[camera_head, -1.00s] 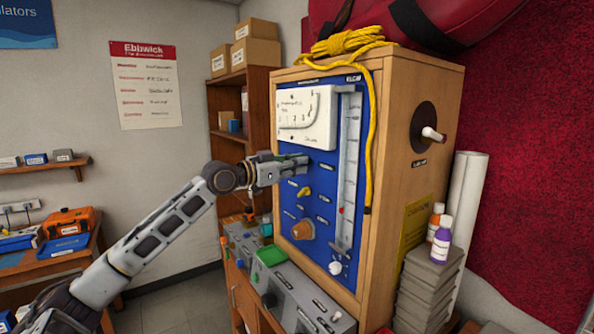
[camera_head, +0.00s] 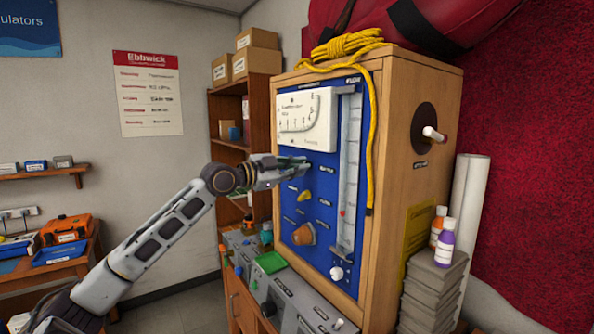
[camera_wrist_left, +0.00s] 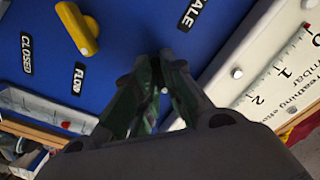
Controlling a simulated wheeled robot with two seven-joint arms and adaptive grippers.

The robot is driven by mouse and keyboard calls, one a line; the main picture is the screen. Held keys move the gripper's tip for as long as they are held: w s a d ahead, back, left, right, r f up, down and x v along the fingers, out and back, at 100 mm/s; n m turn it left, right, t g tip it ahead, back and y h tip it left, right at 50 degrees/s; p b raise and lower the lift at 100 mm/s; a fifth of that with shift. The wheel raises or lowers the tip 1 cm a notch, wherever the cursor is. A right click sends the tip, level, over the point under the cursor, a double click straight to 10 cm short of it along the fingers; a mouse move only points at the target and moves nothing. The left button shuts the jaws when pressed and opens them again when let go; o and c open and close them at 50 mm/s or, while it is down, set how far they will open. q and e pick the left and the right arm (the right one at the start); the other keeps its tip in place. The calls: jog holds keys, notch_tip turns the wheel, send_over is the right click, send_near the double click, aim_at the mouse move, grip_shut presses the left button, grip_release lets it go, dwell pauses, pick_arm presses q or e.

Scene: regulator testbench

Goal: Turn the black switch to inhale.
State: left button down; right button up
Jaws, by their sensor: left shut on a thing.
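The blue panel (camera_head: 322,200) of the wooden testbench stands in front of me. My left gripper (camera_head: 305,167) reaches in from the left, its fingertips at the panel just below the white gauge. In the left wrist view my left gripper (camera_wrist_left: 162,92) is closed against the panel, its green-lined fingers around a small dark thing. This is likely the black switch, which the fingers mostly hide. I cannot tell which way it points. A label ending in "ALE" (camera_wrist_left: 198,14) is beside the fingertips. My right gripper is not in view.
A yellow lever (camera_head: 304,196) and an orange-brown knob (camera_head: 303,234) are below my gripper. The white gauge (camera_head: 307,118) is above, and a clear flow tube (camera_head: 348,175) is to the right. A yellow rope (camera_head: 372,130) hangs beside the tube.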

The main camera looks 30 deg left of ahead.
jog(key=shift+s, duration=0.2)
pick_arm(q)
jog(key=c, duration=1.8)
grip_release()
jog(key=o, duration=0.3)
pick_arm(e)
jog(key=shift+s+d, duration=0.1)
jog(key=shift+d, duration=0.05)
pick_arm(q)
jog(key=shift+s+a, duration=0.1)
jog(key=shift+s, duration=0.05)
